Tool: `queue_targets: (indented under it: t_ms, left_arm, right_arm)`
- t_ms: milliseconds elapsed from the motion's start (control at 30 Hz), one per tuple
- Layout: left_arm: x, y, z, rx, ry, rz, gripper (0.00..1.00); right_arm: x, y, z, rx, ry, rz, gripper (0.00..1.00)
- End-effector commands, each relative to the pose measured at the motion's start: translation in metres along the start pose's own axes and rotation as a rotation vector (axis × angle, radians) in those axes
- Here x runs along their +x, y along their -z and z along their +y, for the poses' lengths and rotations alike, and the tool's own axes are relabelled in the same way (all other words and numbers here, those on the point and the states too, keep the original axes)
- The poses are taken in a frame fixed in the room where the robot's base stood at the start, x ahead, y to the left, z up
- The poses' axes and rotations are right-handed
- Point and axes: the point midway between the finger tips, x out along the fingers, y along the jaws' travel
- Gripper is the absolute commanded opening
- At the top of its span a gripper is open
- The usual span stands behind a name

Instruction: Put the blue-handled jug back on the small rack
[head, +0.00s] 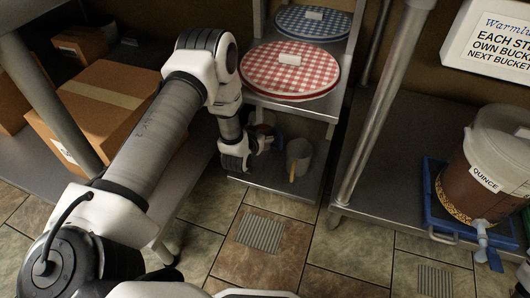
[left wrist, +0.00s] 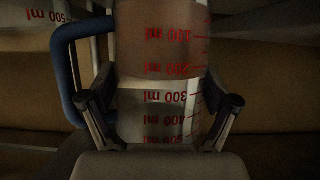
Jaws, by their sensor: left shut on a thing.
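The blue-handled jug (left wrist: 160,70) fills the middle of the left wrist view, with red millilitre marks that read upside down. Its blue handle (left wrist: 62,70) is at the left of that view. My left gripper (left wrist: 160,108) has one finger on each side of the jug and is shut on it. In the head view my left gripper (head: 266,142) reaches in low at the small rack (head: 290,192), over its bottom shelf. It hides most of the jug there; whether the jug touches the shelf cannot be told. My right gripper is not in view.
A jug with a yellow handle (head: 301,150) stands just right of my left gripper. Checkered cloth-covered lids, red (head: 270,75) and blue (head: 330,25), lie on the shelves above. A metal post (head: 375,110) stands right of the rack. Cardboard boxes (head: 85,120) are at left.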

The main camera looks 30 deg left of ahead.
Motion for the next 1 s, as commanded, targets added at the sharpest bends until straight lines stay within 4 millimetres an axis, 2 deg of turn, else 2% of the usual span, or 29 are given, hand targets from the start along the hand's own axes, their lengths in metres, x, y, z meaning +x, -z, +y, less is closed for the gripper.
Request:
queue_targets:
  t_ms: [33,100,400,767,800,833,1000]
  left_arm:
    - [0.006,-0.018,0.001,0.002,-0.001,-0.002,0.38]
    - [0.013,-0.034,0.001,0.002,-0.001,-0.001,0.38]
    - [0.032,-0.080,0.001,0.000,-0.001,0.000,0.38]
    - [0.034,-0.083,0.002,0.000,-0.001,0.000,0.38]
    - [0.034,-0.084,0.002,0.000,-0.001,-0.001,0.91]
    - [0.033,-0.083,0.002,0.000,-0.001,-0.001,1.00]
    - [0.033,-0.083,0.002,0.000,-0.001,-0.001,1.00]
  right_arm:
    - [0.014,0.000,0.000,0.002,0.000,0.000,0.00]
    - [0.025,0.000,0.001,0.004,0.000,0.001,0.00]
    - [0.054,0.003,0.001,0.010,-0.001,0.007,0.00]
    - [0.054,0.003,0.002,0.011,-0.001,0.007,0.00]
    - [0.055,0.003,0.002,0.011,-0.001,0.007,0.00]
    - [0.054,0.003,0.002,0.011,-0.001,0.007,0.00]
    - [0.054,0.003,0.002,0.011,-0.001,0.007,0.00]
